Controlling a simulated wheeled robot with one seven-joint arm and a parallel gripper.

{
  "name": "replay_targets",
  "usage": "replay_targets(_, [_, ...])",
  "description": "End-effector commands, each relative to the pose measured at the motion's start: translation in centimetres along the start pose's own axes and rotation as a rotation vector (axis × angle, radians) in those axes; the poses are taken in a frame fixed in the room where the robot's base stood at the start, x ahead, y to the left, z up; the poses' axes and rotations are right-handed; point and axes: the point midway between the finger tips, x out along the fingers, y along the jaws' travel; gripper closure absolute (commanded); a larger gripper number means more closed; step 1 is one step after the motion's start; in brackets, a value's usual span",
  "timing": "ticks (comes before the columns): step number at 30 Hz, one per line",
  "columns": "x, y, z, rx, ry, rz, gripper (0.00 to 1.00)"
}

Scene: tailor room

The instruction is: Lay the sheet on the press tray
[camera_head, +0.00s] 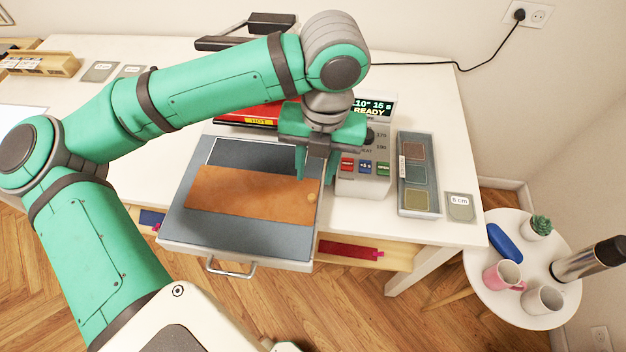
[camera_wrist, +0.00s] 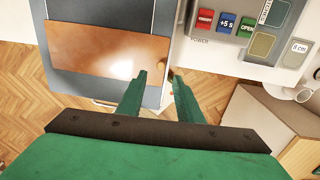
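A brown, leather-like sheet (camera_head: 245,194) lies flat on the grey press tray (camera_head: 190,222), which is pulled out toward the front. The sheet lies across the tray over a dark, white-edged rectangle (camera_head: 250,155). It also shows in the wrist view (camera_wrist: 95,48), with the tray (camera_wrist: 160,20) around it. A small round tan spot (camera_head: 311,197) shows at the sheet's right end. My gripper (camera_head: 315,177) is open and empty above the sheet's right end. In the wrist view its two fingertips (camera_wrist: 157,74) are apart near the tray's right edge. Whether they touch the sheet is unclear.
A control box (camera_head: 362,177) with red, blue and green buttons stands right of the tray; its display reads READY. A swatch tray (camera_head: 418,175) is further right. The red press body (camera_head: 262,113) is behind, partly hidden by my arm. A round side table (camera_head: 507,311) holds mugs.

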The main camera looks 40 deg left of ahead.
Motion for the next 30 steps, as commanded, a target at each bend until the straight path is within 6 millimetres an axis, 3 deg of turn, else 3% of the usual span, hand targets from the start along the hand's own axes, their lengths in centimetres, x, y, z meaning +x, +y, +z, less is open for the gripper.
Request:
replay_targets(3, [-2.0, 0.0, 0.0, 0.0, -0.001, 0.001, 0.67])
replay_targets(9, [-3.7, 0.0, 0.0, 0.0, 0.0, 0.001, 0.67])
replay_targets(30, [-3.9, 0.1, 0.0, -0.001, 0.001, 0.0, 0.67])
